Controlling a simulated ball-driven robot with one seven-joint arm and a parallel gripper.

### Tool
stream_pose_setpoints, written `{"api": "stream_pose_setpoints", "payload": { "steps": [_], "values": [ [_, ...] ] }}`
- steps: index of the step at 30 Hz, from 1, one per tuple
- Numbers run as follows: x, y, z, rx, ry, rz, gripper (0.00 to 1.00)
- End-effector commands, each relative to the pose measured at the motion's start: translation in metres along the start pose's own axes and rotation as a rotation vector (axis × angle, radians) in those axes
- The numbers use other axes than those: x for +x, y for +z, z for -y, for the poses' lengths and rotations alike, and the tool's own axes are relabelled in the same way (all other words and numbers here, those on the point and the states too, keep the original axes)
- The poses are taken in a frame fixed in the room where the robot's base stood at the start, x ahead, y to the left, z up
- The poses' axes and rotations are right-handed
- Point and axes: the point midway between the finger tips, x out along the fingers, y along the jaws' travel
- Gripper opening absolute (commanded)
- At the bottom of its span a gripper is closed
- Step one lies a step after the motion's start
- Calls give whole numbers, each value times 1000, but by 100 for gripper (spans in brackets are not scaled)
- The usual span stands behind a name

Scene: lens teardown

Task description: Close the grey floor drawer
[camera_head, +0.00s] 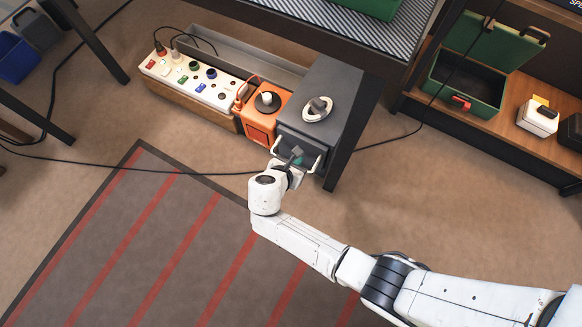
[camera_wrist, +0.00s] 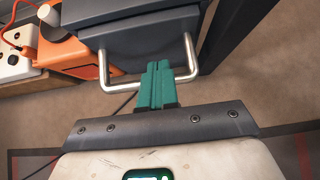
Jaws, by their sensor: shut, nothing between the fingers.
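The grey floor drawer (camera_head: 302,146) is the dark grey front of the floor cabinet (camera_head: 330,84), with a bent silver bar handle. In the wrist view the drawer front (camera_wrist: 150,55) fills the upper middle, and its handle (camera_wrist: 104,72) spans across it. The drawer appears to stand a little out from the cabinet; the exact gap is hard to tell. My gripper (camera_head: 297,156) is at the drawer front. In the wrist view its green fingers (camera_wrist: 158,68) are together and empty, pointing at the front within the handle's span. Whether they touch is unclear.
An orange box (camera_head: 262,112) stands close left of the cabinet, beside a white socket panel (camera_head: 195,80). A dark table leg (camera_head: 345,150) stands just right of the drawer. A cable (camera_head: 150,172) crosses the floor. The striped mat (camera_head: 150,240) in front is clear.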

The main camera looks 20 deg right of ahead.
Motion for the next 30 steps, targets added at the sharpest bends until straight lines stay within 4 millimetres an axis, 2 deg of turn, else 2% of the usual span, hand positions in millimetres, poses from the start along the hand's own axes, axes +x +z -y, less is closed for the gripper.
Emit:
{"api": "stream_pose_setpoints", "payload": {
  "steps": [1,3,9,15,26,30],
  "values": [
    [15,-4,0,2,-2,1,0],
    [28,-4,0,2,-2,1,0],
    [48,16,0,4,0,0,0],
    [56,26,0,2,1,0,0],
    [56,28,0,0,1,0,0],
    [64,36,0,1,-1,0,0]
  ]
}}
